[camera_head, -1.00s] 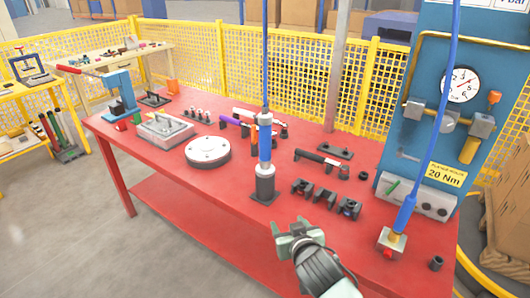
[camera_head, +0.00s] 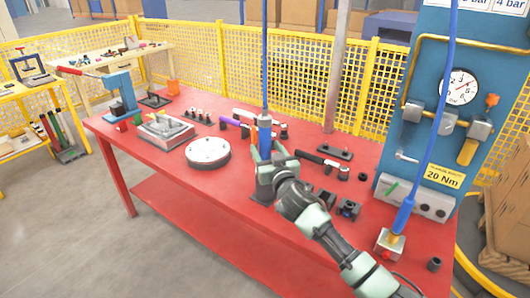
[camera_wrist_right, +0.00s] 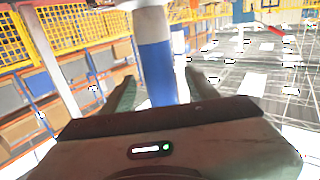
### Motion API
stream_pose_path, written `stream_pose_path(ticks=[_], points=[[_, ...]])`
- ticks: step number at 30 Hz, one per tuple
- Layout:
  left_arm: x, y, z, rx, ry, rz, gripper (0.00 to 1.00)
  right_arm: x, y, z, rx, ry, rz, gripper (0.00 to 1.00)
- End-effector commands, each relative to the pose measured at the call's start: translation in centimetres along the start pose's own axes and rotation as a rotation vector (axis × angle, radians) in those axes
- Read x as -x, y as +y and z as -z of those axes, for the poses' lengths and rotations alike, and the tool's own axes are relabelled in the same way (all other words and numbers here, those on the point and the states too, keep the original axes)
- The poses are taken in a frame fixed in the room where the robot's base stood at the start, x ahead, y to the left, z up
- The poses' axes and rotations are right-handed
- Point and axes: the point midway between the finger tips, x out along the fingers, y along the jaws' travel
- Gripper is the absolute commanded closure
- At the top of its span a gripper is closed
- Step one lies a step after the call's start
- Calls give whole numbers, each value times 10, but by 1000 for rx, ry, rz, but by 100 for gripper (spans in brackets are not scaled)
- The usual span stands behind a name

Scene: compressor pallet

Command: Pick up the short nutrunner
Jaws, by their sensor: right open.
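A blue-and-white upright tool (camera_head: 265,132), which I take to be the short nutrunner, hangs on a blue hose over the middle of the red table. My right gripper (camera_head: 269,157) is at it and hides its lower part and most of its black stand. In the right wrist view the tool's white and blue body (camera_wrist_right: 154,58) stands between the two open fingers of my right gripper (camera_wrist_right: 161,90). No firm contact shows on either side. My left gripper is not in view.
The red table (camera_head: 225,215) holds a round white disc (camera_head: 208,152), a grey fixture (camera_head: 165,132) and black holder blocks (camera_head: 347,208). A lying black-and-white tool (camera_head: 322,160) is right of the gripper. A blue gauge panel (camera_head: 440,110) stands at the right. The table's front left is clear.

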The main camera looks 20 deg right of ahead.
Motion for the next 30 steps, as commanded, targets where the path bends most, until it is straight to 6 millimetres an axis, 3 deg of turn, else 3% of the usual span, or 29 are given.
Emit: stream_pose_path(ticks=[4,12,19,30], points=[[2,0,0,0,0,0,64,-16,-1,1,0,0,0,41],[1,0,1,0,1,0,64,-18,-1,0,-1,0,1,41],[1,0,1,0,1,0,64,-18,0,0,-1,0,0,100],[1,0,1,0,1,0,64,-18,0,-1,0,-1,0,100]])
